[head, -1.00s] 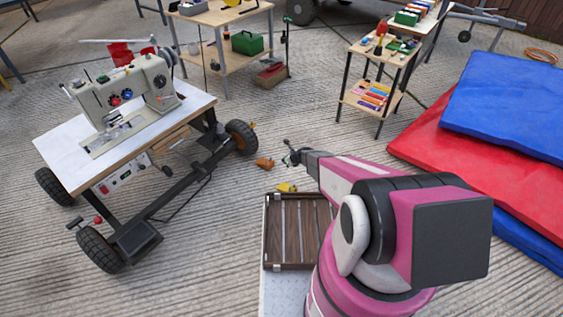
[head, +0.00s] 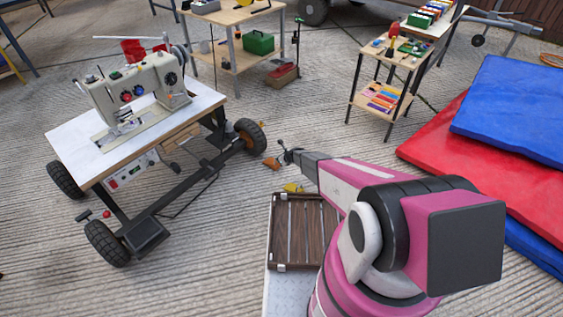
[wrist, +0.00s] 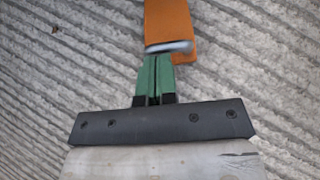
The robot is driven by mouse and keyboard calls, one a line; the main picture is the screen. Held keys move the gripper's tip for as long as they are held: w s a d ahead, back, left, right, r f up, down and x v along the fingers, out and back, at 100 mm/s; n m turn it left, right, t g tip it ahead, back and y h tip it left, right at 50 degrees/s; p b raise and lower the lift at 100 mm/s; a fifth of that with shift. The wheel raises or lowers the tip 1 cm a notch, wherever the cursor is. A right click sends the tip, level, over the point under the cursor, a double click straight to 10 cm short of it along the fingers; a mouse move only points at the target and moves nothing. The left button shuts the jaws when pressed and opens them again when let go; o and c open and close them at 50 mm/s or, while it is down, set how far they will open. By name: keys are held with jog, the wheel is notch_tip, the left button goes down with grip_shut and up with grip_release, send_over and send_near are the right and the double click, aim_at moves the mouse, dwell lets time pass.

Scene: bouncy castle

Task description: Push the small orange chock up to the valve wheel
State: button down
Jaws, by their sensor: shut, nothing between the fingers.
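The small orange chock (head: 271,163) lies on the grooved concrete, just in front of and right of a black cart wheel (head: 250,136) with an orange-brown hub. A floor gap shows between chock and wheel. I cannot make out a separate valve wheel. My gripper (head: 284,152) is low, on the chock's right side. In the wrist view my gripper (wrist: 154,58) has its green fingers shut together, with nothing between them. Their tips are at the grey-edged near end of the orange chock (wrist: 168,22); whether they touch is unclear.
The cart carries a sewing machine (head: 137,95). A yellow piece (head: 293,187) lies below my forearm, by a slatted wooden panel (head: 303,230). Tool tables stand behind; blue (head: 515,105) and red mats (head: 450,150) lie right. The floor beyond the chock is clear.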

jog(key=shift+a, duration=0.1)
jog(key=w+a, duration=0.5)
jog(key=a, duration=0.2)
jog(key=shift+w+a, duration=0.1)
jog(key=shift+w, duration=0.3)
